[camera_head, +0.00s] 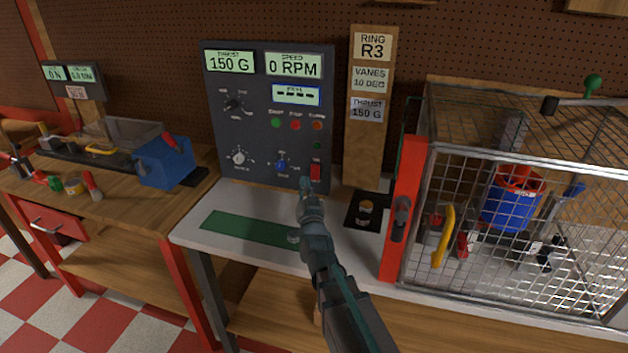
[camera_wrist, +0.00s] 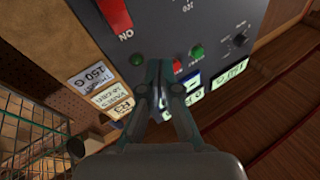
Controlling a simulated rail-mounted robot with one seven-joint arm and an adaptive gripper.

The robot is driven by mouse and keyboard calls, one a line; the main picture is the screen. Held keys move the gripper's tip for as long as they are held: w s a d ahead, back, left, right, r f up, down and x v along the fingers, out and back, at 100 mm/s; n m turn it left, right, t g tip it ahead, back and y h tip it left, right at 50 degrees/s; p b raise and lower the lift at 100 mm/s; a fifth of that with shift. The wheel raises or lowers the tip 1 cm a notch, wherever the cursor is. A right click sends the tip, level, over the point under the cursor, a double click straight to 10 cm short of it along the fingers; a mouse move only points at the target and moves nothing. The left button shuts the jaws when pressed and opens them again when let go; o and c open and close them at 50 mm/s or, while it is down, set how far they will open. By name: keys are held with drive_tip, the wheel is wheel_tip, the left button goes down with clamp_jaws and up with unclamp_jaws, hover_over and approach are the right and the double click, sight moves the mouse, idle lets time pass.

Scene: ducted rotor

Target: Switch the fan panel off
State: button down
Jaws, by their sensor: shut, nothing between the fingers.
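The fan panel (camera_head: 262,140) is a dark upright box at the back of the white bench. Its displays read 150 G and 0 RPM, and a smaller one shows dashes. A red switch (camera_head: 315,171) sits at its lower right, under a small green light (camera_head: 317,146). In the wrist view the switch (camera_wrist: 115,13) is partly cut off at the top, beside an upside-down ON label. My gripper (camera_head: 306,185) is shut and empty, just left of and below the switch in the head view. In the wrist view its fingertips (camera_wrist: 158,66) point at the panel; contact cannot be told.
A wooden post (camera_head: 370,130) with R3 labels stands right of the panel. A wire cage (camera_head: 520,170) with a red post (camera_head: 403,205) encloses a blue and red rotor (camera_head: 510,205). A green mat (camera_head: 250,229) lies on the bench. A blue box (camera_head: 165,160) is on the left bench.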

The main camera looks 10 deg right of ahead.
sight(312, 173)
drive_tip(key=shift+w+d+f+b, duration=0.55)
drive_tip(key=shift+w+b, duration=0.1)
drive_tip(key=shift+w, duration=0.35)
drive_tip(key=shift+w+d+f+b, duration=0.55)
drive_tip(key=shift+w+b, duration=0.05)
drive_tip(key=shift+w, duration=0.4)
drive_tip(key=shift+w+d+f+b, duration=0.55)
drive_tip(key=shift+w+b, duration=0.1)
drive_tip(key=shift+w, duration=0.35)
drive_tip(key=shift+w+d+f+b, duration=0.2)
drive_tip(key=shift+w+b, duration=0.15)
drive_tip(key=shift+b, duration=0.2)
drive_tip(key=shift+w+d+f+b, duration=0.15)
drive_tip(key=shift+w+b, duration=0.2)
drive_tip(key=shift+b, duration=0.2)
drive_tip(key=shift+s+a+r, duration=0.2)
drive_tip(key=shift+s, duration=0.2)
drive_tip(key=shift+s+a+r, duration=0.15)
drive_tip(key=shift+s, duration=0.2)
drive_tip(key=s, duration=0.1)
drive_tip(key=s+a+r+p, duration=0.2)
drive_tip(key=s, duration=0.1)
drive_tip(key=shift+a, duration=0.1)
idle(0.5)
